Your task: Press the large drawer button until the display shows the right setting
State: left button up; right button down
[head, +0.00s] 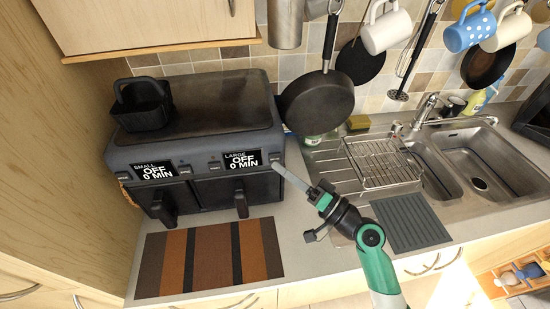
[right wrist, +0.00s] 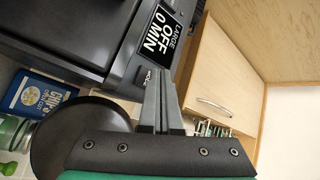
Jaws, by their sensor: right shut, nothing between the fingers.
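The dark two-drawer appliance (head: 200,140) stands on the counter. Its large display (head: 242,161) reads "LARGE OFF 0 MIN", and the small display (head: 155,171) reads "SMALL OFF 0 MIN". The large display also shows in the right wrist view (right wrist: 161,38). Small buttons flank the displays; one button (head: 275,157) is just right of the large display. My right gripper (head: 278,167) is shut and empty, its fingertips at the front panel's right end, close to that button. Whether they touch it cannot be told. In the right wrist view the gripper's fingers (right wrist: 160,85) point toward the panel. My left gripper is not in view.
A black basket (head: 143,103) sits on top of the appliance. A striped mat (head: 210,257) lies in front. A pan (head: 318,103) hangs close to the appliance's right side. A dish rack (head: 380,163) and sink (head: 477,165) are further right.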

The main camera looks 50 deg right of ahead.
jog(key=shift+w+d, duration=0.2)
jog(key=shift+w, duration=0.05)
jog(key=shift+w+d, duration=0.2)
jog(key=shift+w, duration=0.1)
dwell(0.6)
dwell(0.4)
jog(key=shift+s+a, duration=0.45)
jog(key=shift+s, duration=0.2)
jog(key=shift+s+a, duration=0.1)
jog(key=s+a, duration=0.1)
jog(key=s, duration=0.1)
jog(key=s+a, duration=0.1)
jog(key=shift+s+a, duration=0.4)
dwell(0.6)
